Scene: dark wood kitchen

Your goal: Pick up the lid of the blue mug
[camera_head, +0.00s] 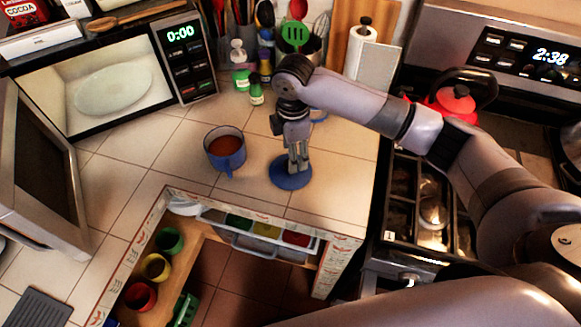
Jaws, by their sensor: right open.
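The blue mug (225,150) stands upright and uncovered on the tiled counter, with reddish-brown liquid inside. Its blue lid (291,178) lies flat on the counter to the right of the mug, near the front edge. My right gripper (297,166) points straight down over the lid, its fingertips at or just above the lid's middle. The gripper is open, and the fingers hide the centre of the lid. I cannot tell whether the fingertips touch it. My left gripper is not in the picture.
An open microwave (112,88) with a plate inside stands at the left, its door (40,165) swung toward me. Bottles and utensils stand behind my right gripper. A stove with a red kettle (456,100) is at the right. An open drawer (262,246) lies below the counter edge.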

